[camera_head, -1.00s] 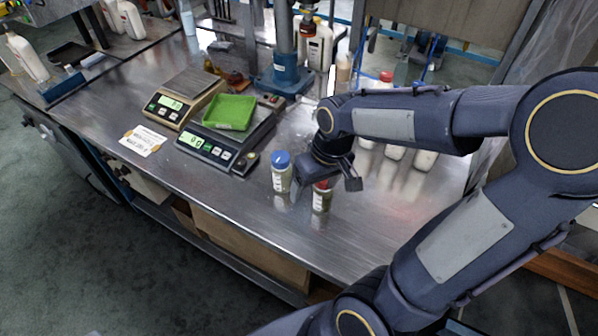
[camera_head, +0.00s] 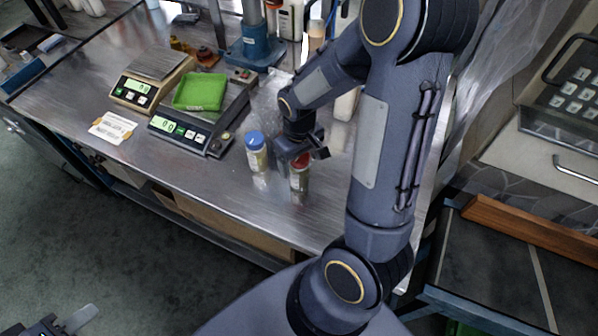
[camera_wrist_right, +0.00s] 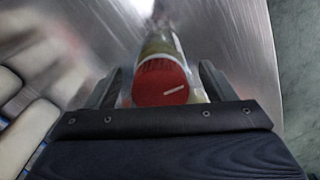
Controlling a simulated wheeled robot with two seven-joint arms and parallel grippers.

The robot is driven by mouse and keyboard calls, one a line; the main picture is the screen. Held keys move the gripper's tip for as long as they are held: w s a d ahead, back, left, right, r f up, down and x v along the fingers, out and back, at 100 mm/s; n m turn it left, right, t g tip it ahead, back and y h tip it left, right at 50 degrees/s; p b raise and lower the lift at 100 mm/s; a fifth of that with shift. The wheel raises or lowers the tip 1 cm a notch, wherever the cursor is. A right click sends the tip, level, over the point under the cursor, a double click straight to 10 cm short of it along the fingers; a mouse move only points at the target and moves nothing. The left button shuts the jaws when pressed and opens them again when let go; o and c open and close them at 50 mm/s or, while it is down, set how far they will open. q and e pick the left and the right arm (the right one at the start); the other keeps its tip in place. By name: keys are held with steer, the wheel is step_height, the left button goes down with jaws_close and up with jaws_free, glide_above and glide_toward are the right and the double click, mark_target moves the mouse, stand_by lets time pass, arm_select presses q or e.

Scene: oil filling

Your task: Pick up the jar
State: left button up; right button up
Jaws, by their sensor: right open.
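A jar with a red lid (camera_head: 300,173) stands upright on the metal bench in the head view. Its red lid (camera_wrist_right: 160,83) fills the middle of the right wrist view. My right gripper (camera_head: 307,155) is at the red-lidded jar's top. It is open, with one finger on each side of the lid in the wrist view. Whether the fingers touch the jar cannot be told. A jar with a blue lid (camera_head: 257,153) stands upright just left of it. My left gripper (camera_head: 68,322) shows partly at the bottom left corner, away from the bench.
Two scales (camera_head: 180,128) (camera_head: 152,80) stand left of the jars, the nearer one bearing a green tray (camera_head: 201,92). A blue stand (camera_head: 254,52) is behind. White bottles (camera_head: 346,103) stand partly hidden behind my right arm. Bare bench lies in front of the jars.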

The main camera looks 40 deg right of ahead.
steer(key=shift+f, duration=0.8)
steer(key=shift+c, duration=0.5)
steer(key=c, duration=1.4)
steer(key=shift+o, duration=0.2)
steer(key=shift+r, duration=0.15)
